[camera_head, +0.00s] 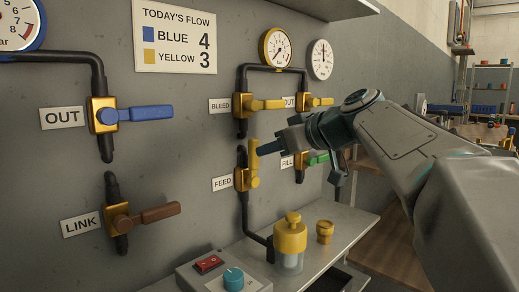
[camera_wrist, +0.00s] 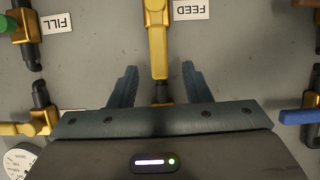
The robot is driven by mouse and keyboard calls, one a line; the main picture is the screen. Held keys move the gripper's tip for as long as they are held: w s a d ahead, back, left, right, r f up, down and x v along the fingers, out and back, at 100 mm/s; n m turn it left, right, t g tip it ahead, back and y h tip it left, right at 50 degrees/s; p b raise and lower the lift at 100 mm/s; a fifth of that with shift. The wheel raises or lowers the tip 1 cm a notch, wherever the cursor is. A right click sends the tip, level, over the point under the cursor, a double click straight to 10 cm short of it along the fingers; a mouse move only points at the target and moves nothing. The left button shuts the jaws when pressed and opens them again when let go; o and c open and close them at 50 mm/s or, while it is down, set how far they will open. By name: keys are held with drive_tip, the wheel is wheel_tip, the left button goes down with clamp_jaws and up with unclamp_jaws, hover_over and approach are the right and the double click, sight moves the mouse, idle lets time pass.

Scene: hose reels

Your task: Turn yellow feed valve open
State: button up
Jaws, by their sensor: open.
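The FEED valve (camera_head: 241,179) is a brass body on a black pipe, beside a FEED label (camera_head: 222,183). Its yellow handle (camera_head: 254,163) stands upright, in line with the pipe. My gripper (camera_head: 264,147) is beside the handle's upper end, coming from the right. In the wrist view, where the labels are upside down, the yellow handle (camera_wrist: 157,48) runs down toward the gap between my two spread fingers (camera_wrist: 156,75). The fingers are open, with space on both sides of the handle's end. No contact shows.
The BLEED valve's yellow handle (camera_head: 266,104) lies sideways above. The FILL valve's green handle (camera_head: 318,158) is close to the right, partly behind my gripper.

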drive_tip(key=p+v, duration=0.1)
drive_tip(key=v, duration=0.4)
drive_tip(key=shift+s+d+r, duration=0.1)
drive_tip(key=shift+s+d, duration=0.15)
drive_tip(key=shift+s, duration=0.05)
drive_tip(key=s+d+f+m+g+h+p, duration=0.2)
drive_tip(key=s+m+g+h+p, duration=0.5)
drive_tip(key=s+p, duration=1.3)
drive_tip(key=m+h+p, duration=0.1)
drive_tip(key=p, duration=1.3)
drive_tip(key=shift+d+g+p, duration=0.2)
drive_tip(key=shift+g+p, duration=0.1)
drive_tip(key=shift+p, duration=0.05)
drive_tip(key=shift+c, duration=0.8)
drive_tip(key=shift+d, duration=0.1)
